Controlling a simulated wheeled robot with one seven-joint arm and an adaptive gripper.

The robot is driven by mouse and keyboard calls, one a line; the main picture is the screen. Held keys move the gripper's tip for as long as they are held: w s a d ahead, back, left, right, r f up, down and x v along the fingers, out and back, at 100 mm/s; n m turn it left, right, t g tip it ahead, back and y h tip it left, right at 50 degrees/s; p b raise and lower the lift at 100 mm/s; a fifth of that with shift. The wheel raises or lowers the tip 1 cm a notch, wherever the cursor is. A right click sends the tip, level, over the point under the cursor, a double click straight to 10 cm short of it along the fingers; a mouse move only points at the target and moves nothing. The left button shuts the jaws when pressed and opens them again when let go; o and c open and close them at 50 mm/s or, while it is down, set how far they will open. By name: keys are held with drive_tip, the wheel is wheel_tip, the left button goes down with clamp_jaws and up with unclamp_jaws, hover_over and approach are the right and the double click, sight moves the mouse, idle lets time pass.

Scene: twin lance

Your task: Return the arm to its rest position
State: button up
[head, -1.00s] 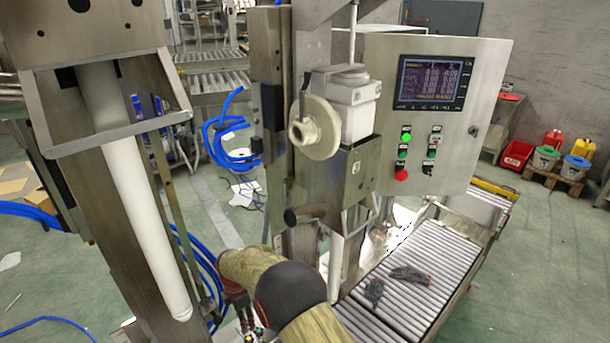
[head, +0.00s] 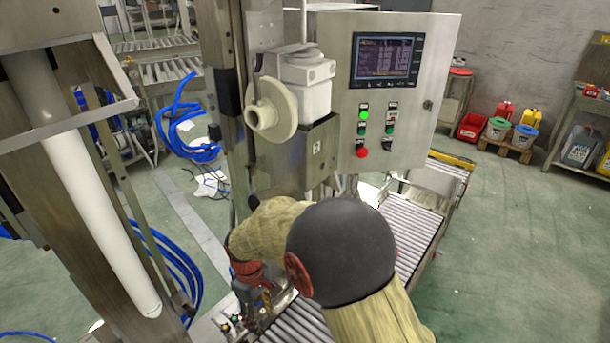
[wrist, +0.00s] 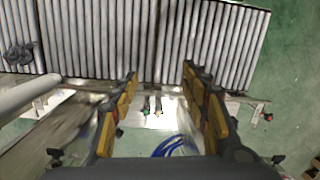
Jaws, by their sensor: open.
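My arm, in a tan sleeve with a dark round joint, reaches over the roller conveyor (head: 412,238) in the head view. My gripper (head: 258,302) shows only partly there, low and left of the joint. In the wrist view my gripper (wrist: 160,80) has its two yellow and black fingers spread apart with nothing between them. The conveyor rollers (wrist: 100,40) lie beyond the fingertips. A dark crumpled item (wrist: 18,54) lies on the rollers at the left of the wrist view; my arm hides that part of the conveyor in the head view.
A control cabinet (head: 440,60) with a screen and lit green button stands behind the arm. A steel column with a cream spool (head: 270,110) rises beside it. A white tube (head: 85,190) and blue hoses (head: 180,265) are at left.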

drive_tip(key=s+d+r+m+t, duration=0.2)
drive_tip(key=s+d+r+m, duration=0.2)
drive_tip(key=d+r, duration=0.5)
drive_tip(key=s+d+r+m+t, duration=0.2)
drive_tip(key=s+d+r+m, duration=0.2)
drive_tip(key=s+d+r, duration=0.4)
drive_tip(key=s+d+r+m+t+y, duration=0.1)
drive_tip(key=s+d+r+m+t, duration=0.2)
drive_tip(key=s+d+r, duration=0.3)
drive_tip(key=d+r+m, duration=0.1)
drive_tip(key=d+r, duration=0.3)
drive_tip(key=d, duration=0.4)
drive_tip(key=shift+s+r, duration=0.2)
drive_tip(key=shift+r, duration=0.05)
drive_tip(key=shift+d, duration=0.1)
drive_tip(key=shift+c, duration=0.2)
